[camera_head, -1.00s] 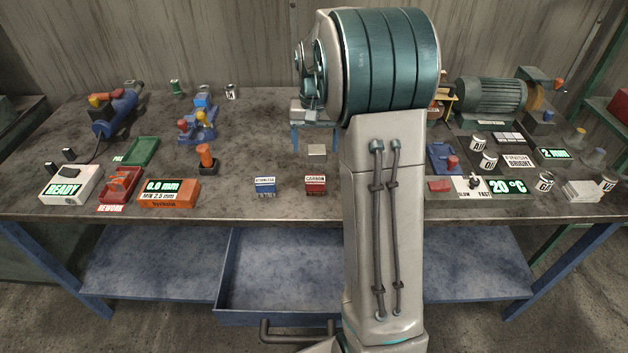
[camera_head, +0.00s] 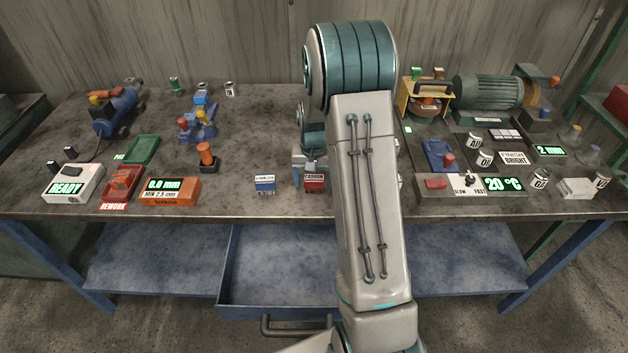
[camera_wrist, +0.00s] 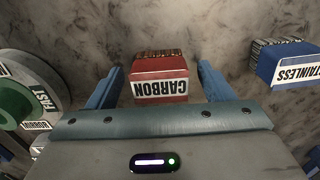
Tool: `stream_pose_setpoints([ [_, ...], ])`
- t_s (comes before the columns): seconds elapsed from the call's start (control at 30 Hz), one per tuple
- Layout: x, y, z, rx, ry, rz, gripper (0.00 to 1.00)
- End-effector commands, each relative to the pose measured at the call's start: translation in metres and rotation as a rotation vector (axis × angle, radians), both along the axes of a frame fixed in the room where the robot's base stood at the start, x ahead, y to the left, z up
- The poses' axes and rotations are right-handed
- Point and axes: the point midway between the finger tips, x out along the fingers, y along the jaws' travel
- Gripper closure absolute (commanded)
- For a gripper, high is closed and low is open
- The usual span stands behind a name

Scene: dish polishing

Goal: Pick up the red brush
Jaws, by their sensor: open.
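The red brush (camera_head: 314,182), labelled CARBON, lies on the bench near its front edge. In the wrist view the red brush (camera_wrist: 160,78) sits between the two blue fingers of my gripper (camera_wrist: 161,85), with a gap on each side. My gripper (camera_head: 311,176) is open and empty, right at the brush in the head view. My fingers partly cover the brush there. A blue brush (camera_head: 265,184), labelled STAINLESS, lies to the left, and it also shows at the right of the wrist view (camera_wrist: 283,62).
An orange gauge (camera_head: 169,192) and a red REWORK tray (camera_head: 119,186) stand to the left. A grey speed control box (camera_head: 450,187) stands to the right. The drawer (camera_head: 275,265) below the bench is open. Bench around the two brushes is mostly clear.

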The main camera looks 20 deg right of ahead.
Motion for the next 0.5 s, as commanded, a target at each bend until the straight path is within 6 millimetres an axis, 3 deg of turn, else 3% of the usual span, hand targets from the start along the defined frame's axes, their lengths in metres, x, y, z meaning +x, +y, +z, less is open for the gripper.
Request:
stream_pose_setpoints([
  [0.3, 0.0001, 0.0000, -0.0050, 0.000, -0.001, 0.000, 0.28],
  [0.47, 0.0001, 0.0000, -0.0049, 0.000, -0.001, 0.000, 0.73],
  [0.5, 0.0001, 0.0000, -0.0048, 0.000, -0.001, 0.000, 0.76],
])
